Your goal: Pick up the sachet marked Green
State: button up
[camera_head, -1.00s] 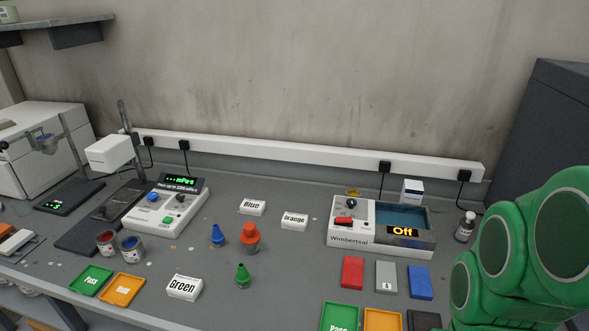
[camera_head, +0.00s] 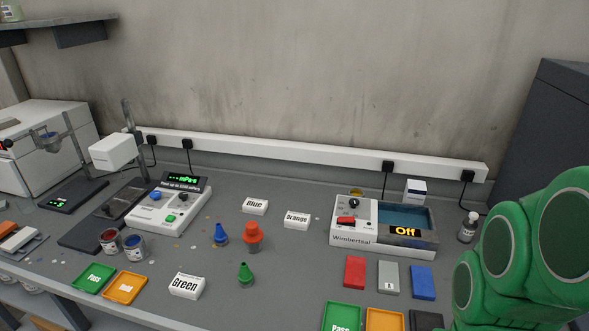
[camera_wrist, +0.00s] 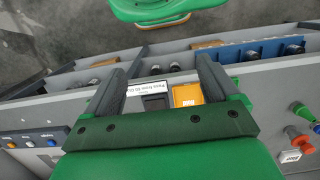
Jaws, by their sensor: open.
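The white sachet marked Green (camera_head: 186,287) lies flat on the grey bench in the head view, near the front edge, left of the green-capped bottle. Two similar white sachets, marked Blue (camera_head: 256,206) and Orange (camera_head: 297,220), lie farther back. In the wrist view my gripper (camera_wrist: 160,66) is open and empty, its two dark fingers spread above the front edge of the bench. The Green sachet does not show in the wrist view. My gripper's fingers do not show in the head view, only green arm parts at the right.
Bottles with blue (camera_head: 220,235), orange (camera_head: 252,236) and green (camera_head: 245,274) tops stand near the sachets. Two paint tins (camera_head: 134,248) and small green (camera_head: 93,279) and orange (camera_head: 125,287) trays lie left. A Wimbertaal bath (camera_head: 385,230) reading Off stands right.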

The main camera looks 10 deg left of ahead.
jog(key=w+a+r+m+y, duration=0.1)
jog(key=w+a+y, duration=0.2)
jog(key=a, duration=0.8)
jog(key=w+a+r+g+y, duration=0.1)
jog(key=w+a+y, duration=0.3)
jog(key=a, duration=0.7)
jog(key=w+a+r+m+y, duration=0.1)
jog(key=w+a+r+y, duration=0.15)
jog(key=a, duration=0.75)
jog(key=m+t+y, duration=0.3)
jog(key=m+y, duration=0.1)
jog(key=m, duration=1.2)
send_over(185, 282)
jog(key=d, duration=0.2)
notch_tip(185, 282, down, 15)
jog(key=shift+r, duration=0.1)
jog(key=shift+f, duration=3.6)
jog(key=shift+a+f, duration=0.2)
jog(key=shift+f, duration=0.1)
jog(key=shift+x, duration=1.3)
jog(key=shift+r, duration=0.15)
